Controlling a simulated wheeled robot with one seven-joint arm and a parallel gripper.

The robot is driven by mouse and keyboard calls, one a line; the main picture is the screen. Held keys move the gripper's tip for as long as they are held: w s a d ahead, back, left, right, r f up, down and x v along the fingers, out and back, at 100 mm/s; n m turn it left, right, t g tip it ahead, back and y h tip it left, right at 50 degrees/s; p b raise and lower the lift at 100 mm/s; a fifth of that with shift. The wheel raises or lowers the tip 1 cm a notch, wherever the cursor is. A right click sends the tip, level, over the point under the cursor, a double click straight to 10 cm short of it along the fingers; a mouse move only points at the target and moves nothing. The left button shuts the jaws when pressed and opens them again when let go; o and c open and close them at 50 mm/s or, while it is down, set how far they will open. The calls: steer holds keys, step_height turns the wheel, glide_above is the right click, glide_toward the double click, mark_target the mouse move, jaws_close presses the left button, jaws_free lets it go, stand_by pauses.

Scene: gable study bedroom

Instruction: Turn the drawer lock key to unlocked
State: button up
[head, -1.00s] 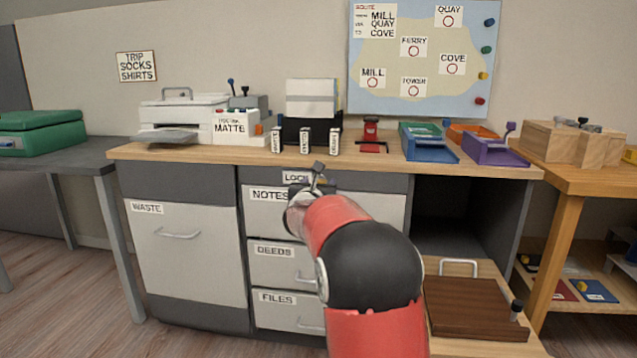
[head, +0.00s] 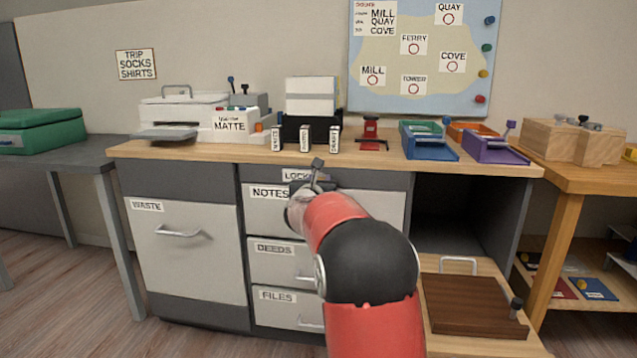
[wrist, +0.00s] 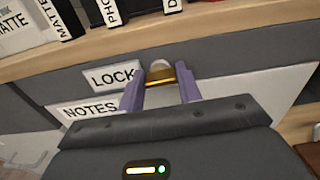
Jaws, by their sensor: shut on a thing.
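In the wrist view, the brass-coloured drawer lock key (wrist: 160,76) sits at the dark top rail of the drawer unit, just right of the LOCK label (wrist: 115,76). The two purple fingers of my gripper (wrist: 161,88) stand on either side of it and are shut on it. A pale rounded part shows just above the brass. In the head view, my gripper (head: 312,182) is in front of the rail by the LOCK label (head: 297,175), and my arm hides the key. I cannot read which way the key is turned.
The NOTES drawer (head: 268,210) is below the lock, with the DEEDS (head: 272,263) and FILES drawers (head: 280,310) under it, all closed. The wooden desktop edge (head: 220,160) is just above my gripper. Labelled upright holders (head: 305,139) stand near that edge.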

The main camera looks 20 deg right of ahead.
steer(key=shift+w+a+f+n, duration=0.1)
steer(key=shift+n, duration=4.35)
steer(key=shift+a+f+n, duration=0.1)
steer(key=shift+n, duration=4.35)
steer(key=o, duration=1)
